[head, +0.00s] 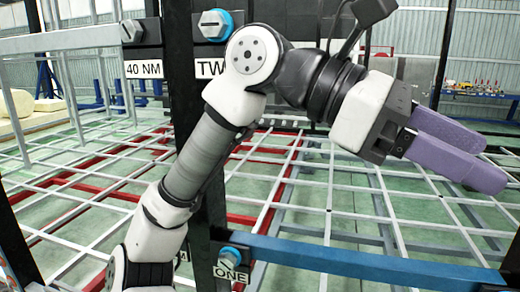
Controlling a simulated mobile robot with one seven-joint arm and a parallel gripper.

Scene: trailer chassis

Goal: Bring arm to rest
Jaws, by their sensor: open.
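My arm rises from the bottom left of the head view, bends at a joint near the top middle, and reaches to the right. My gripper (483,158) ends in two purple fingers at the right side, pointing right and slightly down. The fingers are apart with nothing between them. The gripper hangs in the air in front of the chassis frame (345,263) and touches nothing that I can see.
A dark post (181,85) stands close behind my arm, with a "40 NM" label (143,69) and a blue-collared bolt (215,25). A lower bolt (228,259) sits by a "ONE" label. A blue beam crosses the bottom right. Grey and red bars form a grid behind.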

